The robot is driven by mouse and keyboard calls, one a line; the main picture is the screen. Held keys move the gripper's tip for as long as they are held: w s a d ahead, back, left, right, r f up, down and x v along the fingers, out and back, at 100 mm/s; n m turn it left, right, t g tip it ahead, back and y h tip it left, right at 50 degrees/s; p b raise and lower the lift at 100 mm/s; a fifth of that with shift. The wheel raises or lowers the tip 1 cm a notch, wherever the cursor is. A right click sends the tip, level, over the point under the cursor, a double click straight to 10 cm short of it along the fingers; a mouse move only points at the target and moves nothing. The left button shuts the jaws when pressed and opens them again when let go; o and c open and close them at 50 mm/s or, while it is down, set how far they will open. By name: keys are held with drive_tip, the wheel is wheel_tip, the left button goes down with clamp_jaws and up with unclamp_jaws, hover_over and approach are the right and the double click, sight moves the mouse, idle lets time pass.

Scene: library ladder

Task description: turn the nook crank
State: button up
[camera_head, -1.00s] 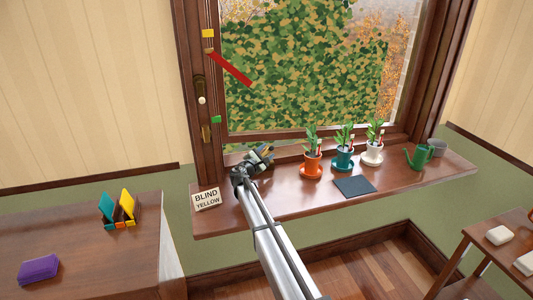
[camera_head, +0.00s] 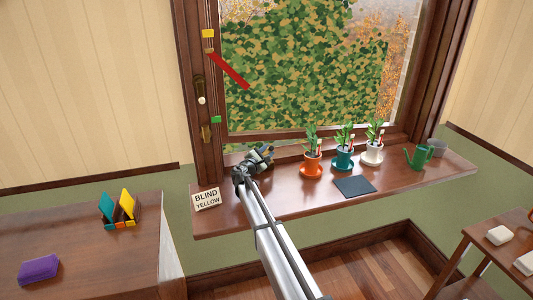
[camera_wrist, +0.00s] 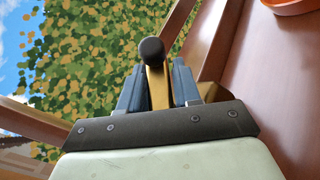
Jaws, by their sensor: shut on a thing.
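The crank (camera_wrist: 151,50) shows in the wrist view as a brass-yellow arm with a round black knob. My gripper (camera_wrist: 157,82) has a blue-grey finger on each side of the crank and is shut on it. In the head view my gripper (camera_head: 262,157) is low at the window, over the left part of the sill, and hides most of the crank. A red pointer (camera_head: 230,70) slants down to the right from the window's left frame. A yellow marker (camera_head: 208,33) is above its pivot and a green marker (camera_head: 216,119) below.
Three potted plants, in orange (camera_head: 312,166), teal (camera_head: 343,157) and white (camera_head: 373,151) pots, stand on the sill (camera_head: 420,177) right of my gripper. A dark mat (camera_head: 354,187) lies before them. A green watering can (camera_head: 419,157) and grey cup (camera_head: 436,148) are farther right.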

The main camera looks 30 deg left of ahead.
drive_tip(key=m+h, duration=0.1)
drive_tip(key=m+g+h, duration=0.1)
drive_tip(key=shift+f+m+g, duration=0.2)
drive_tip(key=shift+m+g, duration=0.1)
drive_tip(key=shift+s+d+f+m+g+h, duration=0.15)
drive_tip(key=shift+m+g+h, duration=0.1)
drive_tip(key=shift+m+g, duration=0.2)
drive_tip(key=shift+w+d+f+m+g+h, duration=0.15)
drive_tip(key=shift+m+g+h, duration=0.15)
drive_tip(key=shift+m, duration=0.25)
drive_tip(key=shift+s, duration=0.1)
drive_tip(key=o, duration=0.9)
drive_tip(key=shift+d, duration=0.1)
